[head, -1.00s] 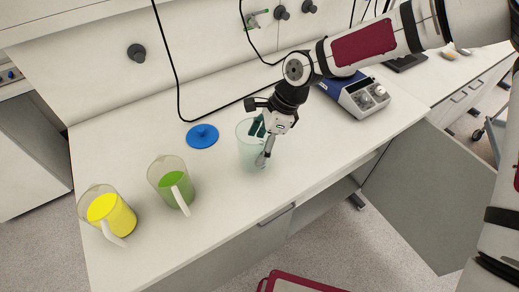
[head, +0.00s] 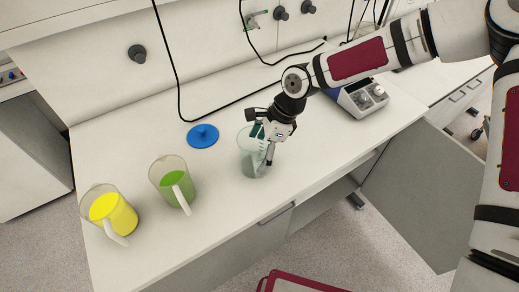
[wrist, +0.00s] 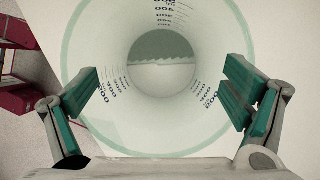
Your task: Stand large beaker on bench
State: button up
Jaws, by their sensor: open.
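The large beaker (head: 250,160) is clear with a greenish tint and stands upright on the white bench (head: 225,215), near its front edge. My gripper (head: 264,143) is at the beaker's rim, on its right side in the head view. In the wrist view my gripper (wrist: 162,103) is open, with a green-padded finger on each side of the beaker's mouth. The wrist view looks down into the beaker (wrist: 190,135), with its printed scale and a grey-green patch at the bottom. Whether the pads touch the glass I cannot tell.
A jug of green juice (head: 179,186) and a jug of yellow juice (head: 113,212) stand to the left. A blue round item (head: 202,136) lies behind the beaker. A blue-grey device (head: 360,96) stands at the right. The bench between the beaker and the green jug is clear.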

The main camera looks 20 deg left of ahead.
jog(key=shift+r, duration=0.1)
jog(key=v, duration=1.2)
jog(key=shift+b, duration=0.45)
jog(key=s+d+r+n+t+h, duration=0.25)
jog(key=d+r+n, duration=0.2)
jog(key=d, duration=0.45)
jog(key=s+d+r+n+t+h, duration=0.1)
jog(key=s+d+r+n+h, duration=0.15)
jog(key=d+r, duration=0.5)
jog(key=s+d+r+n+t, duration=0.2)
jog(key=s+d+r+n, duration=0.1)
jog(key=s+d, duration=0.3)
jog(key=s+d+r+n+t+y, duration=0.1)
jog(key=s+d+r+n+t, duration=0.1)
jog(key=s+d, duration=0.4)
jog(key=shift+s+d+r+n, duration=0.15)
jog(key=shift+s+r+n, duration=0.05)
jog(key=shift+r+n, duration=0.7)
